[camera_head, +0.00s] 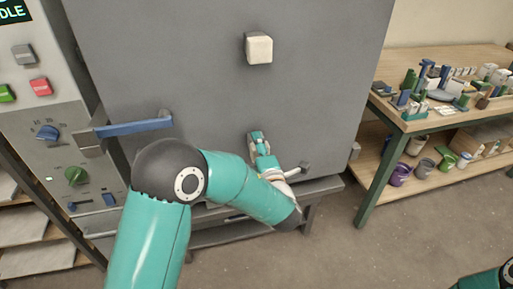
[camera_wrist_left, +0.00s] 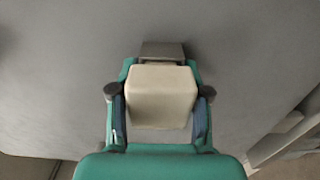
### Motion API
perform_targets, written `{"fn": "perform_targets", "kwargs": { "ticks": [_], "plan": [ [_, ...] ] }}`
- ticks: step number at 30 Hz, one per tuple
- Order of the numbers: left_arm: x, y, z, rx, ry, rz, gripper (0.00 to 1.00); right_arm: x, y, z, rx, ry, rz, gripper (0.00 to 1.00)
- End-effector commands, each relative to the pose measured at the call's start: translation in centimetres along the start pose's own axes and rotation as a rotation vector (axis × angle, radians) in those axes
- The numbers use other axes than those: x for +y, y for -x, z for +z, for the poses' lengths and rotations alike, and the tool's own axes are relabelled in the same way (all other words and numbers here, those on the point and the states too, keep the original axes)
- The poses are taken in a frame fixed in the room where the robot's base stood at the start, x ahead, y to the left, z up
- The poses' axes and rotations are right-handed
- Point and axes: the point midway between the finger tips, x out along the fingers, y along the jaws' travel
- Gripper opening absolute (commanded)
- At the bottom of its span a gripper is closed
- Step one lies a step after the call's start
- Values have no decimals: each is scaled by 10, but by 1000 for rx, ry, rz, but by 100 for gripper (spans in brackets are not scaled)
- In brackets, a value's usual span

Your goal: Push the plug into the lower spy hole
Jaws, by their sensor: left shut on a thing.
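My left gripper (camera_head: 257,139) is in front of the lower part of the grey kiln door (camera_head: 200,70). In the left wrist view it is shut on a cream, block-shaped plug (camera_wrist_left: 160,95), with one finger on each side. A grey square collar (camera_wrist_left: 162,49) shows on the door just beyond the plug. The plug hides any hole there, and I cannot tell whether its tip is in it. In the head view the gripper hides the held plug. Another cream plug (camera_head: 259,50) sits in a grey collar higher on the door. My right gripper is out of view.
A control panel (camera_head: 45,110) stands at the left. A workbench (camera_head: 435,122) with small items and a lower shelf of buckets (camera_head: 400,175) stands at the right. The floor between is clear.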

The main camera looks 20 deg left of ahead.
Motion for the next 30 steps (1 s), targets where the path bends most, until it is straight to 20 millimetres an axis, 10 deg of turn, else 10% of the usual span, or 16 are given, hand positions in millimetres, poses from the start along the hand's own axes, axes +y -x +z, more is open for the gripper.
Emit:
{"fn": "perform_targets", "kwargs": {
  "ticks": [29, 30],
  "plan": [
    [1, -9, 0, 0, 1, 1, 4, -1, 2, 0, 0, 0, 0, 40],
    [1, -9, 0, 0, 1, 1, 54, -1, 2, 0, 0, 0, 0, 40]
  ]
}}
